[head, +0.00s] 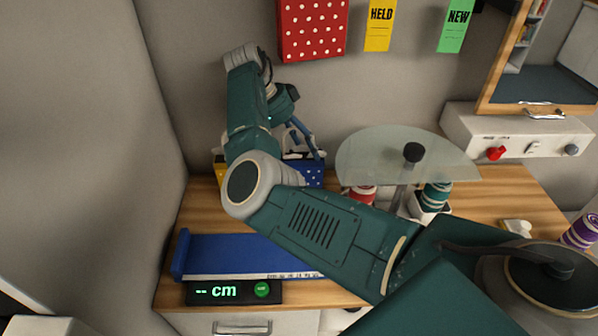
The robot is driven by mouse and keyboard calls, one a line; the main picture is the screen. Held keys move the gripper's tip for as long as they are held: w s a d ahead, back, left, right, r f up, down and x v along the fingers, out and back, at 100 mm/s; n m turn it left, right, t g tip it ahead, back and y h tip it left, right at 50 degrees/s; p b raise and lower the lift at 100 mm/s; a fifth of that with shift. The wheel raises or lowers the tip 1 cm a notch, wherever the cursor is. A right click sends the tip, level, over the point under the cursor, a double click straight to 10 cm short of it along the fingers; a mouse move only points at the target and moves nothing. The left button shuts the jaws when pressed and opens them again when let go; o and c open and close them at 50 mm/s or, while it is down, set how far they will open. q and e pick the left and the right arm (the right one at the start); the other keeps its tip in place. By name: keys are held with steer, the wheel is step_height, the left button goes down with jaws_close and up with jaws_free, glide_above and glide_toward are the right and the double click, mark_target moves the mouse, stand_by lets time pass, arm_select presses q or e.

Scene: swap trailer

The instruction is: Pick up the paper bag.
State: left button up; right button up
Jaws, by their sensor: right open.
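A blue paper bag with pale dots (315,173) stands at the back left of the wooden counter, mostly hidden behind my right arm. A pale loop, seemingly its handle, rises above it beside the fingers. A yellow dotted patch (219,168) shows left of my arm; I cannot tell whether it belongs to the same bag. My right gripper (304,143) is open and points down at the bag's top; contact with the handle is unclear. My left gripper is out of view.
A blue measuring board (235,252) lies in front. A red dotted panel (312,28) hangs on the wall above. The grey wall is close on the left.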

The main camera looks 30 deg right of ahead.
mark_target(299, 158)
steer(key=p+x, duration=0.1)
steer(key=x, duration=0.2)
steer(key=shift+d+f, duration=0.1)
steer(key=shift+f, duration=0.25)
steer(key=shift+d+f, duration=0.1)
steer(key=shift+f, duration=0.15)
steer(key=shift+c, duration=1)
steer(key=c, duration=1.3)
steer(key=shift+c, duration=1.3)
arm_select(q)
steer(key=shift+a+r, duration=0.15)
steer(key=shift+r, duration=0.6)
arm_select(e)
steer(key=shift+r, duration=0.1)
